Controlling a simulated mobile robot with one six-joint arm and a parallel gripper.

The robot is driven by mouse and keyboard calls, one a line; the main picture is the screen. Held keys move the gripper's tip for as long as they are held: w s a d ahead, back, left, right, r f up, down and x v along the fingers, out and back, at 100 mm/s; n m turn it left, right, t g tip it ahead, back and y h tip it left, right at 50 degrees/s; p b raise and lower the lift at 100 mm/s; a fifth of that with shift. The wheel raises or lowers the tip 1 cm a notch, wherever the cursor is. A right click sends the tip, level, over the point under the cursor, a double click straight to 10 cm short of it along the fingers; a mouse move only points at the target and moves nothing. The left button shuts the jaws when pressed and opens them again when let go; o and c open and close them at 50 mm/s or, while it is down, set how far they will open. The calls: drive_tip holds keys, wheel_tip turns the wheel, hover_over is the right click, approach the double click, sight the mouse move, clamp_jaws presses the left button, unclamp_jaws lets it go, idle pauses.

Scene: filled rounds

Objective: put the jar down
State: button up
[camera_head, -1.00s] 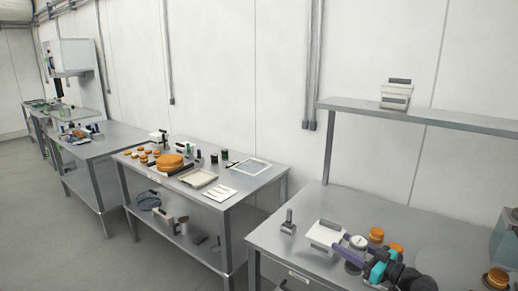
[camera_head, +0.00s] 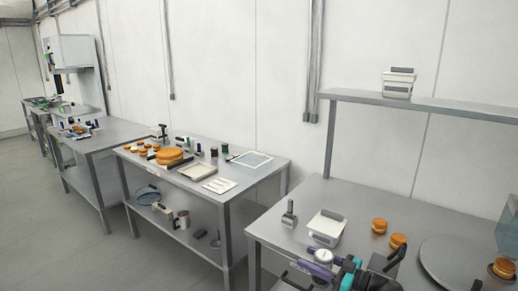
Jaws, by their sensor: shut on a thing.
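The jar (camera_head: 323,256) shows its round white top at the bottom of the view, above the front part of the near steel table. My gripper (camera_head: 328,271), with purple and teal parts, is shut on the jar from the right. The gripper hides most of the jar's body. I cannot tell whether the jar's base touches the table (camera_head: 270,238).
A white scale-like box (camera_head: 326,228) stands just behind the jar, with a small grey metal tool (camera_head: 289,214) left of it. Round orange cakes (camera_head: 379,226) and a grey turntable disc (camera_head: 440,262) are to the right. Some bare tabletop lies left of the jar.

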drive_tip(key=shift+f+b, duration=2)
drive_tip(key=shift+f, duration=0.5)
drive_tip(key=shift+s, duration=0.15)
